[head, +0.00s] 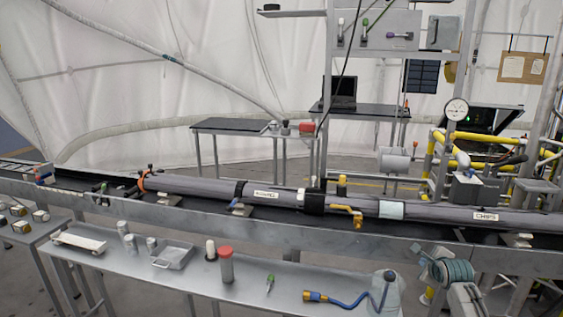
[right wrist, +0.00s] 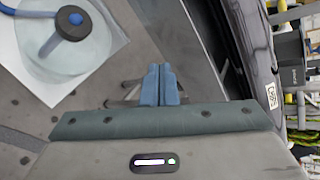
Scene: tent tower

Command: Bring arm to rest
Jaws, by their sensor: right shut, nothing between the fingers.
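My right gripper (head: 418,250) shows at the lower right of the head view, with its grey-green palm below and to the right of the fingertips. In the right wrist view its blue fingers (right wrist: 159,84) are pressed together with nothing between them. The gripper is at the near edge of the long rail that carries the pipe (head: 445,211), above the right end of the front bench. I cannot tell whether it touches the rail. My left gripper is not in the head view.
The bench between the green-tipped item and the tray is partly clear.

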